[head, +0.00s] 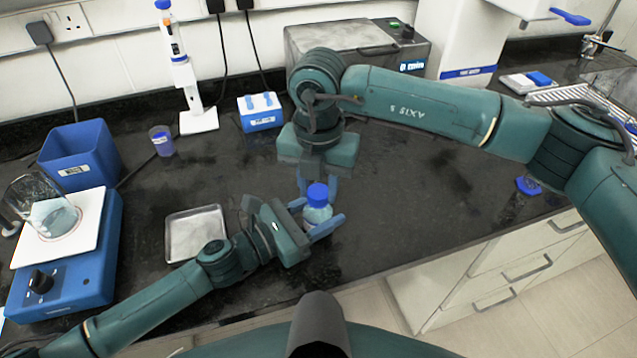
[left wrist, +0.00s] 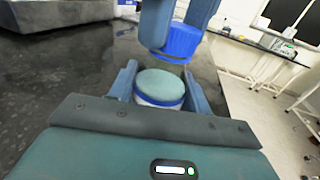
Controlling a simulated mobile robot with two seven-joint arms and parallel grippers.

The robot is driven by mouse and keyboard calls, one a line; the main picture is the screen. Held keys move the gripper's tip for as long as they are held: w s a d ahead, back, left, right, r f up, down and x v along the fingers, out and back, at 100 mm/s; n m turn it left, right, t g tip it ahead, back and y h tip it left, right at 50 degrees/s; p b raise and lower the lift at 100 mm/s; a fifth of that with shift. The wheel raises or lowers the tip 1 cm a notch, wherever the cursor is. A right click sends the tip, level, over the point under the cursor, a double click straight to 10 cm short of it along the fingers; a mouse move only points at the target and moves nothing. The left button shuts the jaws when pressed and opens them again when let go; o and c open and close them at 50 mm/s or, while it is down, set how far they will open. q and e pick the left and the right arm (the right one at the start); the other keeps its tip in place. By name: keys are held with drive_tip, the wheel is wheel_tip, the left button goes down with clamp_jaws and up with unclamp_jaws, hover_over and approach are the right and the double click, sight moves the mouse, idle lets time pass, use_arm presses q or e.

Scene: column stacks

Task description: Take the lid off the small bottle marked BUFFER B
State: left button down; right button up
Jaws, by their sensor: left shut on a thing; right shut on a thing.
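The bottle also shows between the left fingers in the left wrist view (left wrist: 160,86), with a pale flat top. My right gripper (head: 317,190) comes down from above and is shut on the blue lid (head: 317,194). In the left wrist view the lid (left wrist: 180,42) sits above the bottle, slightly to the right, with a narrow gap between them. No label is readable on the bottle.
A metal tray (head: 196,233) lies to the left. A small blue item (head: 528,186) lies at the right. A grey machine (head: 340,45) stands behind. The counter's middle right is clear.

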drive_tip(key=n, duration=1.3)
drive_tip(key=shift+n, duration=0.3)
drive_tip(key=n, duration=1.3)
drive_tip(key=shift+r, duration=0.1)
drive_tip(key=n, duration=1)
drive_tip(key=shift+n, duration=0.4)
drive_tip(key=n, duration=0.9)
